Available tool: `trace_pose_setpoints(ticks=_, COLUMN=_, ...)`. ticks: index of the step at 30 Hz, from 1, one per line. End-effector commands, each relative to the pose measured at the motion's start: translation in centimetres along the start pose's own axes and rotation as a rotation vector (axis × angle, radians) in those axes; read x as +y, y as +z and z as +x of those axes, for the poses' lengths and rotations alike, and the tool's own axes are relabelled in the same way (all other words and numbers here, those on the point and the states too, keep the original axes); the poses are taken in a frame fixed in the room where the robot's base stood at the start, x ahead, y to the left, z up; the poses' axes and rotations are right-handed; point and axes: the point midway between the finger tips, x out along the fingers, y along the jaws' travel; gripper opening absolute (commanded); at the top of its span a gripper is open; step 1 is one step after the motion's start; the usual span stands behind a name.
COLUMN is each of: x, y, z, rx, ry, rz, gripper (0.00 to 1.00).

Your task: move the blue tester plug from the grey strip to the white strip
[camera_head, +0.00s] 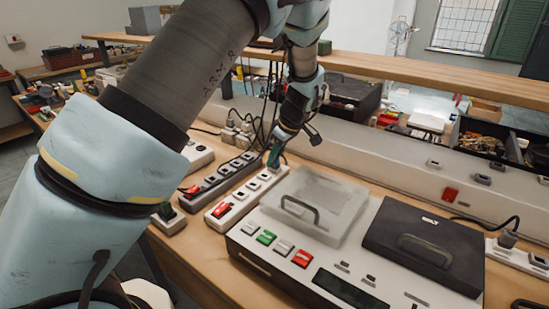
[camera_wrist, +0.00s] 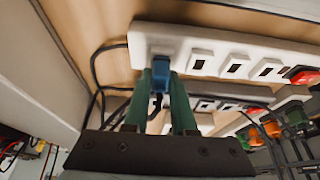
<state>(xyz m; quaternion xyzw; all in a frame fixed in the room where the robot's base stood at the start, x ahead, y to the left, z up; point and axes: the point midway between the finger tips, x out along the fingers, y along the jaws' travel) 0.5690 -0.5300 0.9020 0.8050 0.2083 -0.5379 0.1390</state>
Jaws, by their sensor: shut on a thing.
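My gripper (camera_head: 275,158) is over the far end of the white strip (camera_head: 241,202). In the wrist view its green fingers (camera_wrist: 160,100) are shut on the blue tester plug (camera_wrist: 160,72). The plug is at the end socket of the white strip (camera_wrist: 215,46), farthest from its red switch. I cannot tell whether it is fully seated. In the head view the fingers mostly hide the plug. The grey strip (camera_head: 209,185) lies just left of the white strip, with its own red switch. It shows partly below the white strip in the wrist view (camera_wrist: 225,90).
A grey machine (camera_head: 330,250) with coloured buttons and a clear lid stands close right of the white strip. Another white strip (camera_head: 198,155) and dark cables lie behind and to the left. A raised ledge (camera_head: 430,165) runs along the bench's back.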

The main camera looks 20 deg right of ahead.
Motion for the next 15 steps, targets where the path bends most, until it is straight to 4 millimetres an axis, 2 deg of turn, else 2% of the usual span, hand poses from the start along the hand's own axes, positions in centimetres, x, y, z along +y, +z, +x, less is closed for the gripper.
trace_pose_setpoints(ticks=7, x=0.01, y=0.0, z=-0.03, rx=0.0, ry=0.0, rz=0.0, gripper=0.0)
trace_pose_setpoints(ticks=8, x=0.01, y=0.0, z=-0.03, rx=0.0, ry=0.0, rz=0.0, gripper=0.28)
trace_pose_setpoints(ticks=15, x=0.01, y=0.01, z=-0.02, rx=0.0, ry=0.0, rz=0.001, gripper=0.55)
